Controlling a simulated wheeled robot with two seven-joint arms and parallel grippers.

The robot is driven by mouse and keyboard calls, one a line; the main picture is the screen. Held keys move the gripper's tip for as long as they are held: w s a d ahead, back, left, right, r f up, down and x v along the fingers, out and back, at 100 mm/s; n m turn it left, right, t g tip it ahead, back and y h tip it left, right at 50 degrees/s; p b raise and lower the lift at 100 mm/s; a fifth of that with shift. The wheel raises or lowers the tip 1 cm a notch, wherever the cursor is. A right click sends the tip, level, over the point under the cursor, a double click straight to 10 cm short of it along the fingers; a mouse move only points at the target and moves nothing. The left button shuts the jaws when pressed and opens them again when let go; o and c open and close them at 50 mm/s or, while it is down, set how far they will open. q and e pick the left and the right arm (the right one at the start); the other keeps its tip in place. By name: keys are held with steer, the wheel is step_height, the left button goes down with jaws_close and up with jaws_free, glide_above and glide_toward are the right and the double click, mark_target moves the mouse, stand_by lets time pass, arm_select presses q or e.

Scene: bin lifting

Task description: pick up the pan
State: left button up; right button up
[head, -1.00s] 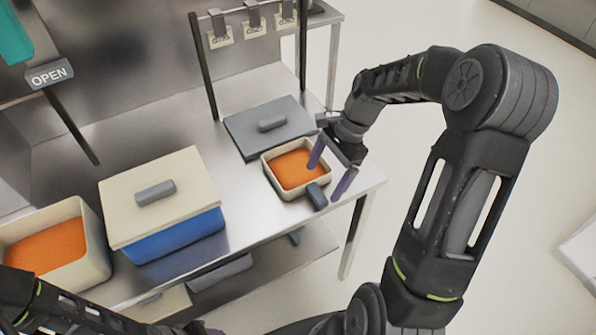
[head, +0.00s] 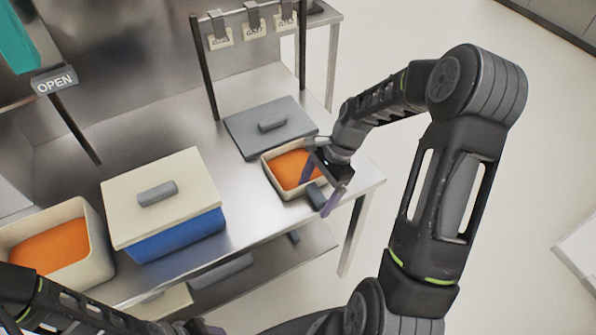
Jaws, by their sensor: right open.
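The pan (head: 276,185) is a small square cream container with orange contents and a short dark grey handle (head: 315,195) on its near right side. It stands on the steel table near the right edge. My right gripper (head: 320,188) is open at the pan's right side, with its two purple fingers pointing down, one on each side of the handle as seen here. I cannot tell whether the fingers touch it. Part of the pan's right side is hidden by the gripper. My left arm shows at the lower left, but its gripper is not clearly visible.
A blue bin (head: 178,237) with a cream lid (head: 160,192) stands to the left, and a larger cream bin (head: 95,245) with orange contents is farther left. A lower shelf (head: 285,262) holds more lids.

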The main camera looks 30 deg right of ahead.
steer(key=shift+c, duration=0.4)
steer(key=c, duration=1.4)
